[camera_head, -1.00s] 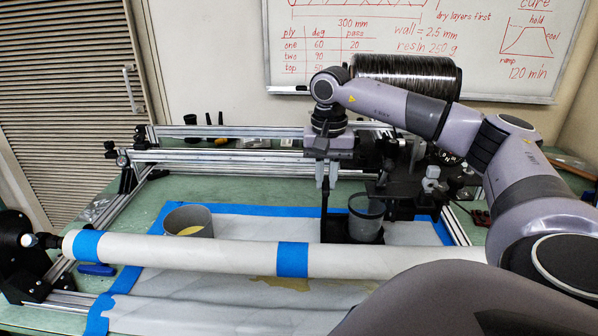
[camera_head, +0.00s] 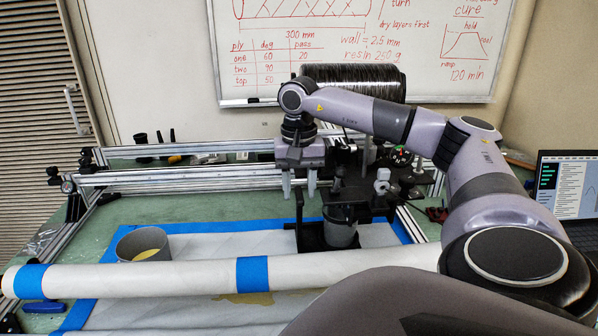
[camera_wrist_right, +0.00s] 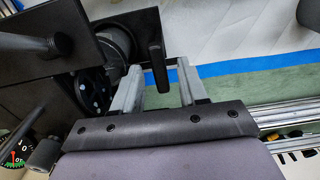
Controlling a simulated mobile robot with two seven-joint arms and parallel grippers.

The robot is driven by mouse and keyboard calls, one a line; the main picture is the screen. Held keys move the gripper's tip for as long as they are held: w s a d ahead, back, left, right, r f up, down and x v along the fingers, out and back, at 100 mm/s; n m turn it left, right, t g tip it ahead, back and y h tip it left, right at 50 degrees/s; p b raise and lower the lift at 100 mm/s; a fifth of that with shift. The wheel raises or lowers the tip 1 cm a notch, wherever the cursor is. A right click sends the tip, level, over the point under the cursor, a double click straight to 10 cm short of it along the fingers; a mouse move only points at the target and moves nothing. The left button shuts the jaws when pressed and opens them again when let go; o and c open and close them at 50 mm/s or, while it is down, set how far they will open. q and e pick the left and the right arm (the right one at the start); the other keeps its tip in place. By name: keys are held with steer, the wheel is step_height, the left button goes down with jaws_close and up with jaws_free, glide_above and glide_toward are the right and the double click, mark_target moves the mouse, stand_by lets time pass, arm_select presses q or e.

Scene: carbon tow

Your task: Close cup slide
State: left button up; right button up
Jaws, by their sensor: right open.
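The cup slide is a black carriage holding a grey cup (camera_head: 341,230), below the winder's rail, behind the white tube. A thin black upright handle (camera_head: 299,213) stands at its left side. My right gripper (camera_head: 299,192) points down above it, with its two grey fingers apart. In the right wrist view the handle (camera_wrist_right: 158,66) shows between the open fingers (camera_wrist_right: 158,88); I cannot tell whether either finger touches it. The cup (camera_wrist_right: 113,42) is partly hidden there by black plates. My left gripper is not in view.
The white tube (camera_head: 190,277) with blue tape bands crosses in front. A grey pot (camera_head: 143,243) with yellowish contents stands behind it at the left. A black spool (camera_head: 350,80) sits behind my right arm. A laptop (camera_head: 567,185) stands at the right. White sheet lies clear between pot and slide.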

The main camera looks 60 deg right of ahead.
step_height(320, 180, up, 7)
steer(key=shift+r, duration=0.1)
stand_by(0.3)
steer(key=shift+c, duration=0.3)
